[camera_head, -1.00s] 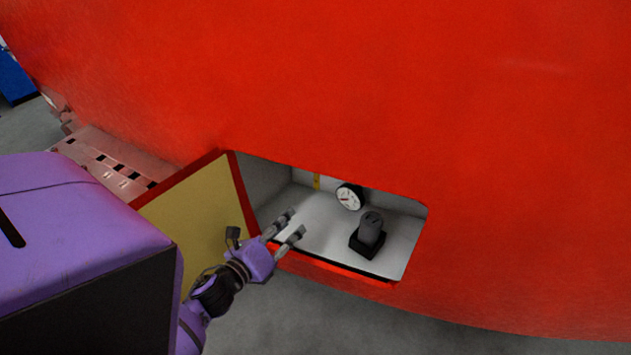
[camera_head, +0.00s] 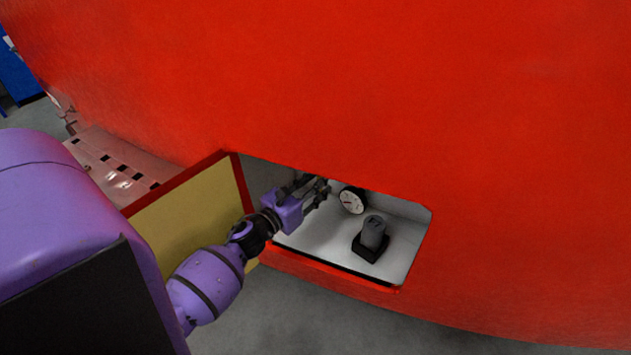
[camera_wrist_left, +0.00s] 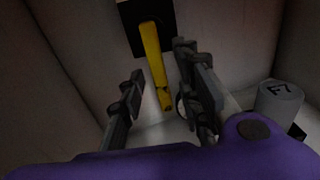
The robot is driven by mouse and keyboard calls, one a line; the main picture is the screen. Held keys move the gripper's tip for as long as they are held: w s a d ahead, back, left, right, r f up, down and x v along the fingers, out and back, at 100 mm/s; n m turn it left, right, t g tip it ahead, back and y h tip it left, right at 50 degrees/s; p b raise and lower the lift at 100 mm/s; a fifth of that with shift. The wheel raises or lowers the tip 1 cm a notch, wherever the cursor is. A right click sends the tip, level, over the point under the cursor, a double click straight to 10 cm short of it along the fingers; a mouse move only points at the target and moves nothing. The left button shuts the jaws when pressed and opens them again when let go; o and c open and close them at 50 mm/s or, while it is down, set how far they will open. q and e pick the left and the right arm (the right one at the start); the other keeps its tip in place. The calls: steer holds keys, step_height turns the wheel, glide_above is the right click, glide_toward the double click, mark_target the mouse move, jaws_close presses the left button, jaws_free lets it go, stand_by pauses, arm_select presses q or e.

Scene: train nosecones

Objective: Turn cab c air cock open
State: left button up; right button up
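The air cock's yellow handle (camera_wrist_left: 156,65) shows in the left wrist view on a black plate (camera_wrist_left: 146,28) on the compartment's back wall. It hangs downward, slightly tilted. My left gripper (camera_head: 321,189) is inside the open compartment. In the left wrist view the left gripper (camera_wrist_left: 158,70) is open, its two fingers apart. The handle appears between them, toward the right finger; I cannot tell whether it touches. In the head view my gripper hides the handle. My right gripper is not in view.
A round white gauge (camera_head: 352,200) sits right of my left gripper. A grey cylinder on a black base (camera_head: 371,242) stands on the compartment floor; the cylinder (camera_wrist_left: 279,104) shows at right in the wrist view. The open yellow-faced door (camera_head: 190,217) is at left. Red bodywork (camera_head: 400,90) surrounds the opening.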

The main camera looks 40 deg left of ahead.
arm_select(q)
steer(key=shift+c, duration=0.3)
jaws_close()
